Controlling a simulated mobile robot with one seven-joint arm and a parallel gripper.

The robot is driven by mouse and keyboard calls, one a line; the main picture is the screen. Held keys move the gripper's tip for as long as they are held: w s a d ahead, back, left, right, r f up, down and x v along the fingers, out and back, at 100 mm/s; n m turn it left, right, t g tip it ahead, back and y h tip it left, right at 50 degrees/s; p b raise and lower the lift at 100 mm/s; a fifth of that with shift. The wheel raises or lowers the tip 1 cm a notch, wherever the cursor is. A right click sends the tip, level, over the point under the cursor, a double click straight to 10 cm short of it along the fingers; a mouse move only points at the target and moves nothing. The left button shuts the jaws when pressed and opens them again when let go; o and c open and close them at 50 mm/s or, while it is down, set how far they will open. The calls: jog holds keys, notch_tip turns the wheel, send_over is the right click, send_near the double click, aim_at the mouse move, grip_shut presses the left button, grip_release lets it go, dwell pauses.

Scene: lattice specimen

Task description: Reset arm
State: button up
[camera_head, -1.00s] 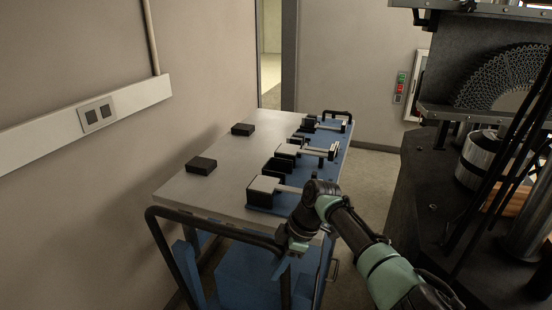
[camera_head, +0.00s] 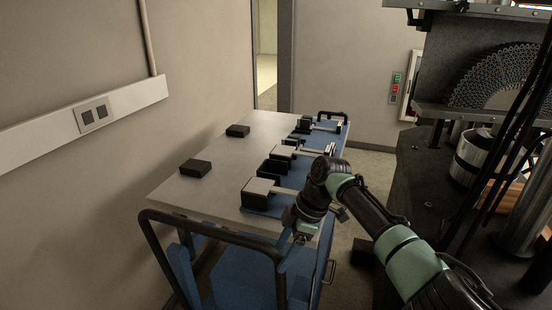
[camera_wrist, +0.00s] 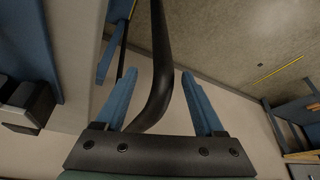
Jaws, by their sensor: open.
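My arm reaches in from the lower right of the head view and bends down at the near right corner of the cart (camera_head: 185,190). My gripper shows in the wrist view (camera_wrist: 160,85), with two blue fingers spread apart. Nothing is held between them. A dark curved bar, which looks like the cart's handle rail (camera_head: 215,228), passes behind the gap between the fingers in the wrist view (camera_wrist: 160,60). I cannot tell how close it is. In the head view the fingertips are mostly hidden by my own wrist.
Several clamp-like fixtures (camera_head: 257,187) stand on blue plates along the cart's right side. Two black blocks (camera_head: 196,168) lie on its grey top. A large dark machine (camera_head: 430,190) stands at the right. Open floor (camera_head: 368,175) lies between, and a wall (camera_head: 75,60) is at the left.

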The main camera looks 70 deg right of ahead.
jog(key=a+p+v, duration=0.1)
jog(key=v, duration=0.6)
jog(key=shift+d+p, duration=0.3)
jog(key=shift+d, duration=0.15)
